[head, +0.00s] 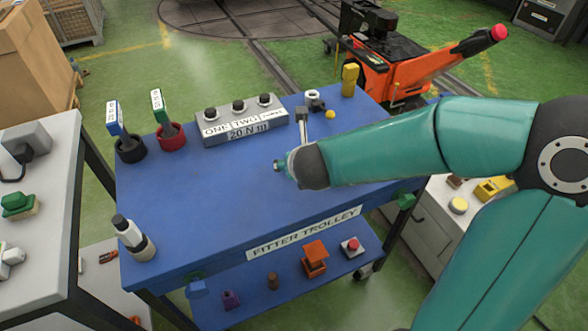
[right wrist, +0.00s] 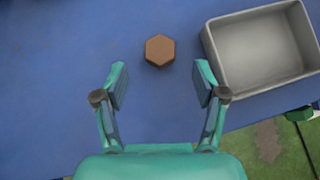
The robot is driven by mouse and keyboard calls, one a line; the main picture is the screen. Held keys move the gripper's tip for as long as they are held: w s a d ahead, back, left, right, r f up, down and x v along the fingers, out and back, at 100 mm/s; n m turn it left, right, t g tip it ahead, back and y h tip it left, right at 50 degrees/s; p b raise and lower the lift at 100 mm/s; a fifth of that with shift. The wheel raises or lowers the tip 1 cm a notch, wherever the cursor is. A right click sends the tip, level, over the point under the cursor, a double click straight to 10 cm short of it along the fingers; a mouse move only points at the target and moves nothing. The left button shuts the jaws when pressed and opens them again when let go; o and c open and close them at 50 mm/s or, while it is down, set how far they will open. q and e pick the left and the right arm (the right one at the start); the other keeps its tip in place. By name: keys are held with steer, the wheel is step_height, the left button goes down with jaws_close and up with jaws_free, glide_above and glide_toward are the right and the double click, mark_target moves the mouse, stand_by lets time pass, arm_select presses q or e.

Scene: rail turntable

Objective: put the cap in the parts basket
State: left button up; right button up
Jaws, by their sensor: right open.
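A brown hexagonal piece (right wrist: 160,50), which looks like the cap, lies flat on the blue trolley top in the right wrist view. A grey open-topped bin (right wrist: 212,52), which looks like the parts basket, stands to its right; the part of its inside in view is empty. My right gripper (right wrist: 160,82) is open and empty, with its fingertips apart and short of the brown piece in the picture. In the head view my right arm crosses the trolley top and hides the piece, the bin and most of the gripper. My left gripper is not in view.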

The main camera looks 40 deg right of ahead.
steer(key=x, duration=0.2)
steer(key=b+x, duration=0.1)
steer(key=x, duration=0.2)
steer(key=shift+s+a+f, duration=0.1)
steer(key=shift+f, duration=0.3)
steer(key=shift+w+f, duration=0.3)
steer(key=shift+r, duration=0.1)
steer(key=c, duration=1.2)
